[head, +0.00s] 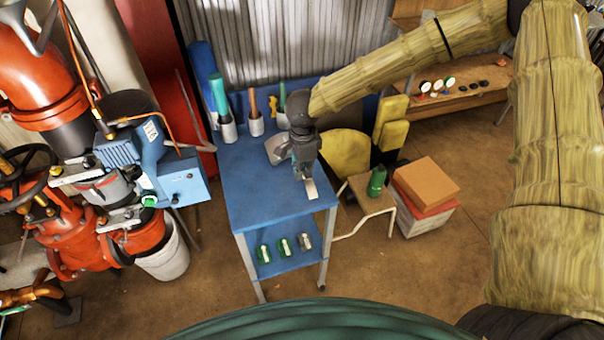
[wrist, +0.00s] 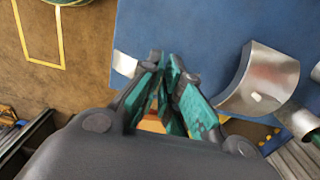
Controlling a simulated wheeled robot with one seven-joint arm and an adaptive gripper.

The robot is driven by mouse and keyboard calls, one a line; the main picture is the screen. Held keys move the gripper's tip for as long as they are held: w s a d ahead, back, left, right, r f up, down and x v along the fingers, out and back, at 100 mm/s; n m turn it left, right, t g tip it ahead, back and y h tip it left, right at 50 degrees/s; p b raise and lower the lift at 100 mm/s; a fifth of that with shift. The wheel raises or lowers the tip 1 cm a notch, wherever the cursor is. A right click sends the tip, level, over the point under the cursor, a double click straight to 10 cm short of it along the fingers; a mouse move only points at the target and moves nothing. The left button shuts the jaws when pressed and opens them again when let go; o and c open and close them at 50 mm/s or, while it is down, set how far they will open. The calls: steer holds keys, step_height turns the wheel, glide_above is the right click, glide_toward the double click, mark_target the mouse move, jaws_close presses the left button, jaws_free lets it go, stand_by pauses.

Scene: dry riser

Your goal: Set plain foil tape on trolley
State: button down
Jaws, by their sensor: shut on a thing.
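The trolley (head: 245,195) is blue with grey legs; its top also shows in the wrist view (wrist: 200,25). My gripper (head: 303,172) is over the front right part of its top, fingers pointing down. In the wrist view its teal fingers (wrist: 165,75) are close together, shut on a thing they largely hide. A pale silver piece, seemingly the foil tape (head: 311,189), shows at the fingertips; it also shows left of them in the wrist view (wrist: 124,63). An orange-brown patch shows between the fingers. I cannot tell whether the piece touches the top.
A curved grey metal piece (head: 274,149) lies beside my gripper. Handled tools in silver holders (head: 228,131) line the trolley's back. Several small rolls, two green-faced (head: 264,254), sit on the lower shelf. A stool with a green can (head: 377,181) stands right. The front left top is clear.

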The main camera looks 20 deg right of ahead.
steer(key=shift+w, duration=0.25)
steer(key=shift+w+f, duration=0.15)
steer(key=shift+f+p, duration=0.8)
steer(key=shift+f, duration=0.85)
steer(key=c, duration=1.6)
jaws_free()
steer(key=shift+c, duration=0.2)
steer(key=shift+r, duration=0.1)
step_height(320, 180, up, 12)
steer(key=b, duration=0.2)
